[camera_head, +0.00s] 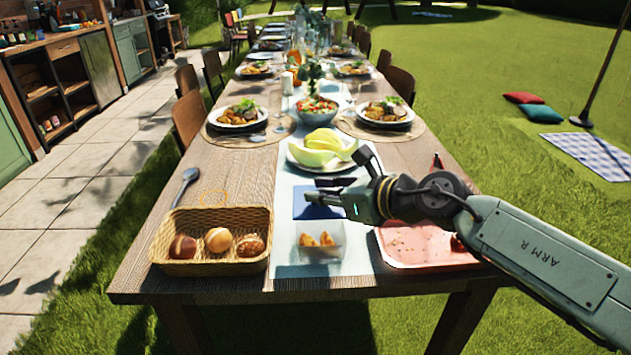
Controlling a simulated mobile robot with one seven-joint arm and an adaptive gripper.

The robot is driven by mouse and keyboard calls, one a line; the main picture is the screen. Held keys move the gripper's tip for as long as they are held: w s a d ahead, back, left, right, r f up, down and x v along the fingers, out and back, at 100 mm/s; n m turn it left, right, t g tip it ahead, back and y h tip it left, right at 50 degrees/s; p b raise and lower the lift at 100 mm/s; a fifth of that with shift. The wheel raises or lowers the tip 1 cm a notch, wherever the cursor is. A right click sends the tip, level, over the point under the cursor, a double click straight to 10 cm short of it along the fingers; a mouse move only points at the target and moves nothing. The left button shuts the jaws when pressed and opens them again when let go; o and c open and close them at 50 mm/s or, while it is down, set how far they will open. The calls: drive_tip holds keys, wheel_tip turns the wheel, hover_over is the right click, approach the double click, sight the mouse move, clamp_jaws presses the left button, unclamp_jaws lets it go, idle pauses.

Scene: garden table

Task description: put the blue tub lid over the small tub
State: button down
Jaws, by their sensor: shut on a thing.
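The blue tub lid (313,212) is a flat, dark blue square in the middle of the table's near half. My gripper (322,197) reaches in from the right and is shut on the lid, with its fingers over the lid's right part. The small tub (320,253) is clear and open-topped, with several orange-brown pieces of food in it. It stands on the pale runner near the front edge. In the picture the lid is just beyond the tub and does not cover it. The lid's height above the table is hard to tell.
A wicker basket (211,266) with bread rolls stands left of the tub. A pink tray (425,258) lies right of it, partly under my arm. A spoon (185,185) lies at the left edge.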

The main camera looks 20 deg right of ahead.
sight(323, 217)
drive_tip(key=shift+s+f, duration=0.2)
drive_tip(key=shift+f, duration=0.25)
drive_tip(key=shift+f+b, duration=0.75)
drive_tip(key=shift+f, duration=0.2)
drive_tip(key=shift+f+b, duration=1.3)
drive_tip(key=shift+f, duration=0.1)
drive_tip(key=shift+f+b, duration=0.5)
drive_tip(key=shift+b, duration=0.2)
drive_tip(key=c, duration=1.4)
unclamp_jaws()
wheel_tip(323, 217, up, 10)
drive_tip(key=shift+r, duration=0.1)
